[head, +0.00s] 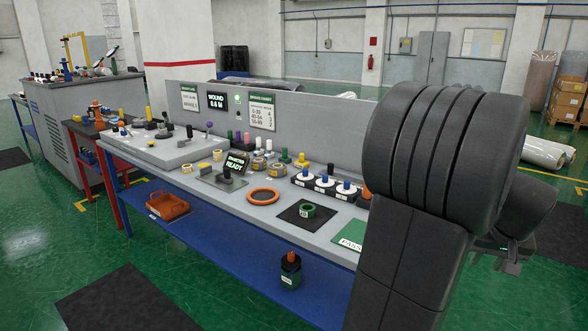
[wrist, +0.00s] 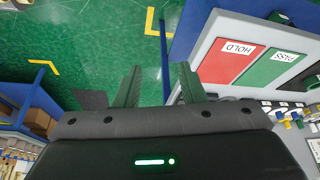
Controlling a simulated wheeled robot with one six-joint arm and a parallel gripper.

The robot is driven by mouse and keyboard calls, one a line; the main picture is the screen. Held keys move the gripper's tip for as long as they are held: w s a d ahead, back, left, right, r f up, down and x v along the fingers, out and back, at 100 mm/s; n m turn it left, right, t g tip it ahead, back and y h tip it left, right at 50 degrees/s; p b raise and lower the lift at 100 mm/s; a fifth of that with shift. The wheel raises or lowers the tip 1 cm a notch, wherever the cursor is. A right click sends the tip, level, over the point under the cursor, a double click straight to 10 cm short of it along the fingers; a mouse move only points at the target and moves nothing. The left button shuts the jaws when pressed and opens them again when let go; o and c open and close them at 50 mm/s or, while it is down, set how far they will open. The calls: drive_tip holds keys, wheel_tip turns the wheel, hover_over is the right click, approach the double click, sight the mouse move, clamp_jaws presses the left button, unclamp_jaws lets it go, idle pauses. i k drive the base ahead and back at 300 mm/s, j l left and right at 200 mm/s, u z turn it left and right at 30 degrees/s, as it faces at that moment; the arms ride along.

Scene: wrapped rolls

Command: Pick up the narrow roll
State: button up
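Several small rolls stand on the grey bench (head: 228,203) in the head view. More yellowish rolls (head: 204,166) are at the left. I cannot tell which is the narrow one. My gripper (wrist: 158,86) is open and empty in the wrist view, its two fingers apart over green floor beside the bench. In the head view my arm hides most of it and the bench's right end. No roll shows between the fingers.
A red HOLD mat (wrist: 232,52) and a green PASS mat (wrist: 278,57) lie on the bench. An orange bin (head: 168,206) sits on the blue lower shelf.

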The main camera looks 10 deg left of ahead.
sight(277, 169)
drive_tip(key=i+j+u, duration=0.15)
drive_tip(key=i+j, duration=0.25)
drive_tip(key=i+j+u, duration=0.15)
drive_tip(key=i+j, duration=0.2)
drive_tip(key=i+j+u, duration=0.2)
drive_tip(key=i, duration=0.3)
drive_tip(key=i+j+u, duration=0.15)
drive_tip(key=i, duration=0.35)
drive_tip(key=i+j+u, duration=0.15)
drive_tip(key=i+j, duration=0.15)
drive_tip(key=i, duration=0.15)
